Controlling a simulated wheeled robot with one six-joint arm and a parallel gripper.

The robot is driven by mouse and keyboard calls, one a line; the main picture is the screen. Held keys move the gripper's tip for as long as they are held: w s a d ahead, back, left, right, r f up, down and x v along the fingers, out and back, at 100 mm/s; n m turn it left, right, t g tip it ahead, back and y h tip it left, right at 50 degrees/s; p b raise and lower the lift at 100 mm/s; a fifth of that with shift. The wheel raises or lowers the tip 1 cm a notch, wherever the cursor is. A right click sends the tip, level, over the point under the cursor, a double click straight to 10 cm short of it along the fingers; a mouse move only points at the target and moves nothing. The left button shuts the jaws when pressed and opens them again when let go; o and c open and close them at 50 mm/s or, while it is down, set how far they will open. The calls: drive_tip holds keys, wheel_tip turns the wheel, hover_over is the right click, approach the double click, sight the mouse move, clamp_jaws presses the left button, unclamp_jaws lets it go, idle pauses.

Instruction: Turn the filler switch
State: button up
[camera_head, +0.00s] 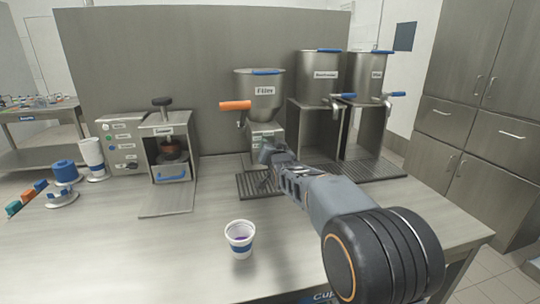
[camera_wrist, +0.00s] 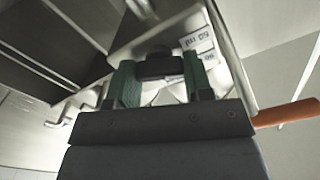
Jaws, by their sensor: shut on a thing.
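The filler (camera_head: 262,100), a steel hopper labelled "Filler" with a blue lid edge and an orange handle (camera_head: 235,105), stands at the back centre above a box with labelled buttons (camera_head: 262,133). My gripper (camera_head: 268,154) reaches in front of this box, below the hopper. In the wrist view its green-padded fingers (camera_wrist: 160,78) are shut on a dark knob-like part (camera_wrist: 160,65), which looks like the filler switch. In the head view my gripper hides the switch. The orange handle also shows in the wrist view (camera_wrist: 285,115), at the right and not held.
A white cup with a blue band (camera_head: 240,245) and purple contents stands at the front of the table. A labelled machine (camera_head: 125,145) stands at the left, beside stacked cups (camera_head: 92,155). Two more dispensers (camera_head: 318,75) (camera_head: 366,78) stand at the right.

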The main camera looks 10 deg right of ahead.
drive_tip(key=shift+m+b, duration=1.45)
drive_tip(key=shift+m, duration=0.75)
drive_tip(key=o, duration=0.9)
drive_tip(key=shift+d, duration=0.1)
drive_tip(key=s, duration=1.3)
drive_tip(key=shift+s+b, duration=0.35)
drive_tip(key=shift+s, duration=0.05)
